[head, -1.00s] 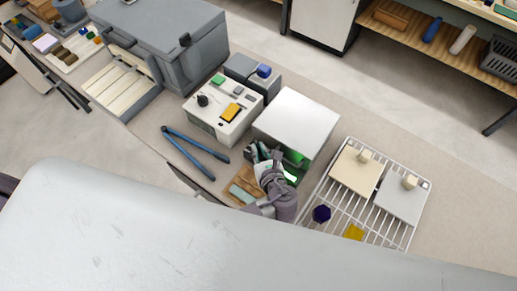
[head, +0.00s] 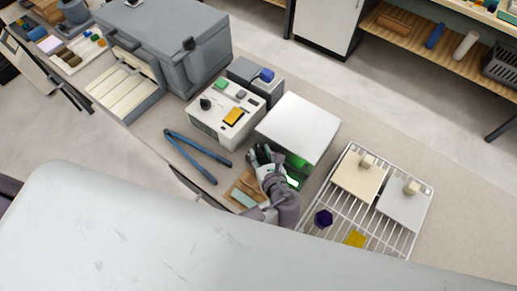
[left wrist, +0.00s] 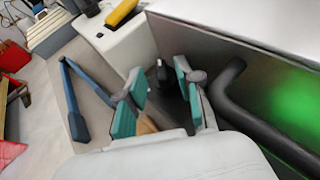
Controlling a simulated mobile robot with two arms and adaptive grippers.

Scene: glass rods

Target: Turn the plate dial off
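My left gripper (head: 262,155) is at the front left of a white metal box (head: 298,122) with a green glow at its front. The left wrist view shows its two teal-padded fingers (left wrist: 160,97) apart, with a small dark knob-like piece (left wrist: 162,73) between or just beyond them. I cannot tell whether they touch it or whether it is the plate dial. A black knob (head: 206,104) stands on a cream control box (head: 221,120) with a green button and a yellow switch, apart from the gripper. My right gripper is not in view.
Blue-handled tongs (head: 196,157) lie left of the gripper. A wire rack (head: 329,193) with two knobbed plates is to the right. A thick dark handle (left wrist: 230,90) runs close beside the fingers. A wooden piece (head: 237,197) lies below the gripper.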

